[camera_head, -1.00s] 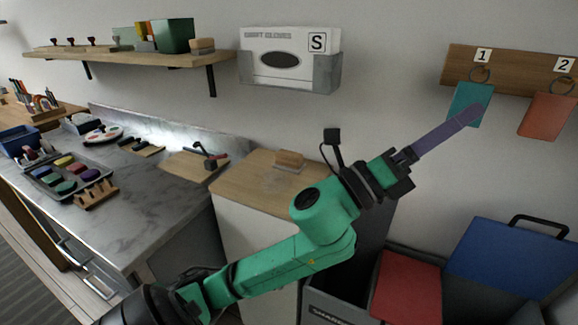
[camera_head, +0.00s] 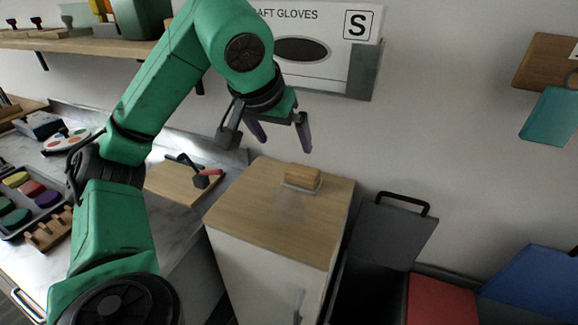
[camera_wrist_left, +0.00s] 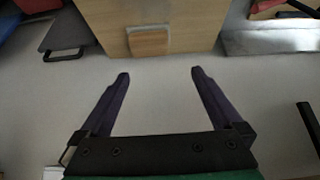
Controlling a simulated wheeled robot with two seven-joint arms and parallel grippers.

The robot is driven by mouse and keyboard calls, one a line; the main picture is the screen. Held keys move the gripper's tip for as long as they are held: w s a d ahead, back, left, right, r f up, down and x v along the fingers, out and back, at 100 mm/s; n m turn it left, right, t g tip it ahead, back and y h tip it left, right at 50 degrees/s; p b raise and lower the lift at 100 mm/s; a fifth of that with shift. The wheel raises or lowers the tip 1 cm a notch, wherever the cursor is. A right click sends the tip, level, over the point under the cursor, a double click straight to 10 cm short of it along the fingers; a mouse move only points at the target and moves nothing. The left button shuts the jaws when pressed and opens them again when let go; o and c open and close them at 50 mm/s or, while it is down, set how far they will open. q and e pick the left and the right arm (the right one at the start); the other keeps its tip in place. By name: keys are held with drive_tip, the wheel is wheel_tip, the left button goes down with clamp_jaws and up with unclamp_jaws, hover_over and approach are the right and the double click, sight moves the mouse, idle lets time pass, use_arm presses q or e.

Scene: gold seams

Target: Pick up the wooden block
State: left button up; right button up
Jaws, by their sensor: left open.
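The wooden block (camera_head: 302,176) is a small light-brown piece with a thin grey base. It lies near the back edge of the wood-topped cabinet (camera_head: 265,230). In the left wrist view the block (camera_wrist_left: 148,41) shows beyond the fingertips, a little left of centre. My left gripper (camera_head: 283,143) is open and empty, fingers pointing down. In the head view it is above and slightly left of the block, apart from it. In the wrist view the open fingers (camera_wrist_left: 160,73) have nothing between them. My right gripper is not in view.
A glove box (camera_head: 310,45) hangs on the wall behind my left arm. A wooden board (camera_head: 170,182) with a black-and-red tool lies on the counter left of the cabinet. A grey lid with a handle (camera_head: 395,235) stands to its right. The cabinet top in front of the block is clear.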

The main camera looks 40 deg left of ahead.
sight(301, 171)
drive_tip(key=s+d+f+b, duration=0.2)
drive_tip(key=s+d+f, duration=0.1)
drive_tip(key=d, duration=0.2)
use_arm(q)
drive_tip(key=w+f, duration=0.1)
drive_tip(key=f, duration=0.1)
drive_tip(key=w+d+f, duration=0.1)
drive_tip(key=f, duration=0.1)
drive_tip(key=w+f, duration=0.1)
drive_tip(key=f, duration=0.1)
drive_tip(key=shift+w+d+f, duration=0.1)
drive_tip(key=shift+w+d, duration=0.1)
drive_tip(key=shift+d, duration=0.15)
drive_tip(key=x, duration=0.4)
drive_tip(key=shift+a+f+b, duration=0.3)
drive_tip(key=shift+a+f, duration=0.05)
drive_tip(key=shift+f, duration=0.05)
drive_tip(key=shift+w+f, duration=0.15)
drive_tip(key=shift+w, duration=0.05)
drive_tip(key=shift+s, duration=0.1)
drive_tip(key=c, duration=1)
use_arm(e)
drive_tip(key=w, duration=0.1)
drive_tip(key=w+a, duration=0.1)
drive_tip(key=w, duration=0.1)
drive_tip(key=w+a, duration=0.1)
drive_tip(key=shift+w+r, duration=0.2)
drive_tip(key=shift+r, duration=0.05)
